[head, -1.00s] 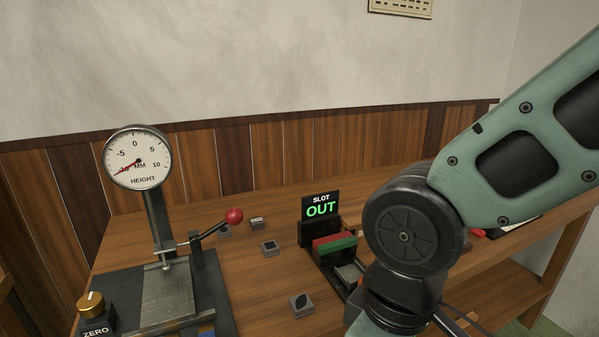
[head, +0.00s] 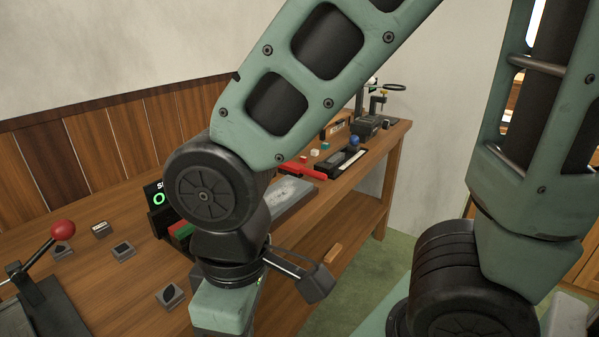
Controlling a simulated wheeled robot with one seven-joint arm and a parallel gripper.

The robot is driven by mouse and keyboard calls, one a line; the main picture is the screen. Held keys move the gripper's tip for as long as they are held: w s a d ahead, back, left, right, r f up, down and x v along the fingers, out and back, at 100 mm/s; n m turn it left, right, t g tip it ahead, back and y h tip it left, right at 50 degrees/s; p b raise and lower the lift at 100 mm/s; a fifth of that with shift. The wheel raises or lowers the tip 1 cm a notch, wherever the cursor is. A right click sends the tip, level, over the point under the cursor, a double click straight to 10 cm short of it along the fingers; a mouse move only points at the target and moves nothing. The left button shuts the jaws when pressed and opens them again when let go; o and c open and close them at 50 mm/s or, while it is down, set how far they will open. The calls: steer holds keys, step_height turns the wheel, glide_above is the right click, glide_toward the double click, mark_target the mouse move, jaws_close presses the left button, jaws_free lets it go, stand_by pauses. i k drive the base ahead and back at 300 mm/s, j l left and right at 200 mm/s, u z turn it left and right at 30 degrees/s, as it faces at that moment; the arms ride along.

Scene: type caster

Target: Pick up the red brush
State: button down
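A red object that looks like the red brush (head: 305,170) lies on the workbench in the middle of the head view, just right of my arm. My arm hides its left end, and I cannot make out its bristles. My arm comes down across the middle of the view, over the near side of the bench. Its end runs out of the bottom of the picture, so my gripper is not in view.
A grey plate (head: 291,194) lies in front of the red object. A black tray with a blue knob (head: 354,142) and small coloured blocks (head: 324,146) are beyond. Small dark blocks (head: 123,251) and a red-knobbed lever (head: 62,229) stand left. The bench's front edge (head: 345,187) drops to green floor.

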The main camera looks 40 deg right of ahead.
mark_target(293, 170)
steer(key=l+u, duration=0.1)
steer(key=u, duration=0.45)
steer(key=l+u, duration=0.25)
steer(key=l, duration=0.15)
steer(key=k+l+u, duration=0.25)
steer(key=l+u, duration=0.25)
steer(key=l, duration=0.2)
steer(key=k+l, duration=0.15)
steer(key=l, duration=0.2)
steer(key=k+l, duration=0.1)
steer(key=l, duration=0.25)
steer(key=k+l+u, duration=0.1)
steer(key=l, duration=0.25)
steer(key=k+l, duration=0.2)
steer(key=l, duration=0.15)
